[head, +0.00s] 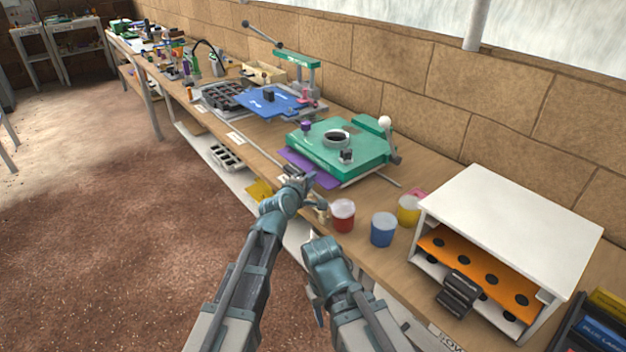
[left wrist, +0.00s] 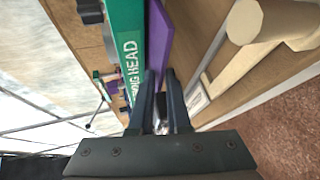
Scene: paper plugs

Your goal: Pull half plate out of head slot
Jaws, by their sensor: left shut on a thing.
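The green head (head: 345,143) is a low block with a round opening on top, on the bench in the head view. A purple half plate (head: 300,163) sticks out from under its near left side. In the left wrist view the green side (left wrist: 127,50) bears the lettering "HEAD", with the purple plate (left wrist: 158,35) beside it. My left gripper (head: 300,181) is at the plate's near edge. Its two dark fingers (left wrist: 160,76) are close together on the plate's edge. How far the plate reaches inside the slot is hidden. My right gripper cannot be made out.
Red (head: 343,215), blue (head: 382,229) and yellow (head: 408,210) cups stand right of the head. A white cabinet (head: 518,215) with an orange perforated shelf (head: 480,266) is farther right. A blue plate (head: 270,102) lies on the device behind left. The floor at left is clear.

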